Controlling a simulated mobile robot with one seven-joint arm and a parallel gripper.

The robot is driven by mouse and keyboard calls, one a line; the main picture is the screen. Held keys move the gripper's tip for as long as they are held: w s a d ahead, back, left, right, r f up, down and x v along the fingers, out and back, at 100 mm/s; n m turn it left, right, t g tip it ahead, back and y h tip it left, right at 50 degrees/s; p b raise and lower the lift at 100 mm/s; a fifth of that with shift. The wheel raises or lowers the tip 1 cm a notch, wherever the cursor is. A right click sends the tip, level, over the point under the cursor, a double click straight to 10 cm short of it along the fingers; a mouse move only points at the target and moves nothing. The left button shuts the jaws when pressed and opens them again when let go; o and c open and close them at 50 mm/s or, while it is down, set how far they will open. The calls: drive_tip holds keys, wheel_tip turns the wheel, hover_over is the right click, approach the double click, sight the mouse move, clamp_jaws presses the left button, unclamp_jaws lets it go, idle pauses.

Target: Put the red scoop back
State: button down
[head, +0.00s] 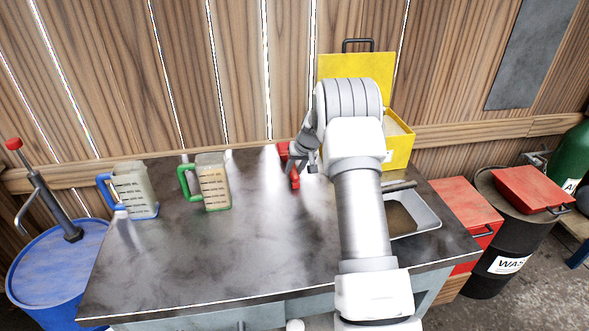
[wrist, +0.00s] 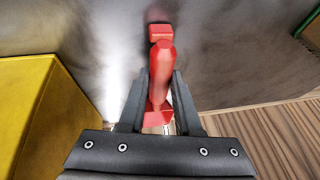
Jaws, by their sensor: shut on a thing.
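The red scoop (head: 294,180) is at the back of the dark workbench top in the head view, left of the yellow box. My gripper (head: 302,160) is at the scoop, partly hidden by my own arm. In the wrist view, the gripper's two dark fingers (wrist: 160,100) are shut on the red scoop (wrist: 161,68), one on each side of it. The wrist view does not clearly show whether the scoop touches the bench. The yellow box (head: 400,148) stands with its lid (head: 330,66) up and pale contents inside. Its yellow side also shows in the wrist view (wrist: 28,100).
A green-handled jug (head: 213,182) and a blue-handled jug (head: 137,190) stand on the left of the bench (head: 250,250). A metal tray (head: 428,220) lies at the right, partly behind my arm. The wooden wall is close behind. The bench's middle is clear.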

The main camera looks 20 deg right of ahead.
drive_tip(key=c, duration=0.6)
unclamp_jaws()
drive_tip(key=shift+f, duration=0.1)
